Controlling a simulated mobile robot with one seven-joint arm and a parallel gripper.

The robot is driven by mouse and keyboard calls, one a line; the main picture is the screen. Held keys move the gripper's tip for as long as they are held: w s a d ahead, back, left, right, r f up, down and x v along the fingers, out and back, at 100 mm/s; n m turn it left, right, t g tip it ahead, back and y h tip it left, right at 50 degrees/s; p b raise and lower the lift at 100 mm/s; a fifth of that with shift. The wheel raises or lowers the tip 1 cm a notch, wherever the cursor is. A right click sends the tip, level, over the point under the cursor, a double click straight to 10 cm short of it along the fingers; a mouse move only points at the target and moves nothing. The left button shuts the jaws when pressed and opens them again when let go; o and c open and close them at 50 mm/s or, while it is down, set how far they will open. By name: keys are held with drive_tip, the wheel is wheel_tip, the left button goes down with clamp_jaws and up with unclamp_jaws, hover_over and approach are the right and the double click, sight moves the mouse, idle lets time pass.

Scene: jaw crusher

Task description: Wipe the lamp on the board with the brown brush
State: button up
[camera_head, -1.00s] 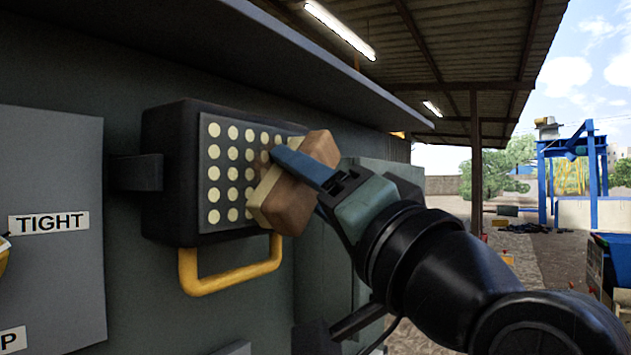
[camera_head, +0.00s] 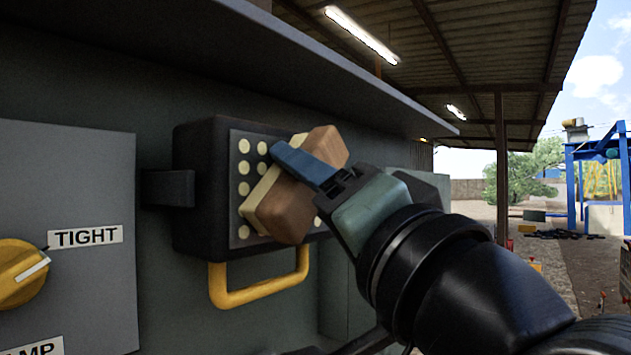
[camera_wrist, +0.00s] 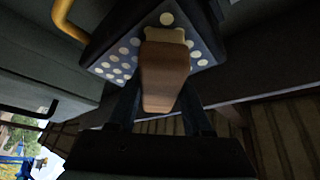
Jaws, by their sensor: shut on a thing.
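The lamp (camera_head: 205,190) is a black box on the grey board, with a dotted face and a yellow handle below. It also shows in the wrist view (camera_wrist: 100,55), tilted. The brown brush (camera_head: 288,208) has a brown block and a pale pad facing the lamp. It lies slanted over the lamp's face and hides many of the dots; whether the pad touches cannot be told for sure. My gripper (camera_head: 305,165) is shut on the brush. In the wrist view the brush (camera_wrist: 163,75) sits between my fingers, its pale end over the dots.
A grey panel (camera_head: 75,160) with a TIGHT label and a yellow knob (camera_head: 22,272) is left of the lamp. A shelf-like ledge (camera_head: 270,60) juts out above. A grey box is behind my gripper. Open yard lies to the right.

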drive_tip(key=shift+w+d, duration=2.15)
drive_tip(key=shift+w, duration=0.95)
drive_tip(key=shift+s+a, duration=0.75)
drive_tip(key=shift+s, duration=0.3)
drive_tip(key=shift+s+a, duration=0.8)
drive_tip(key=shift+s, duration=0.25)
drive_tip(key=shift+s+a, duration=0.75)
drive_tip(key=shift+s, duration=0.3)
drive_tip(key=s+d, duration=0.3)
drive_tip(key=d, duration=0.2)
drive_tip(key=shift+s, duration=0.2)
drive_tip(key=shift+d, duration=0.1)
drive_tip(key=shift+s+d, duration=0.9)
drive_tip(key=shift+d, duration=0.2)
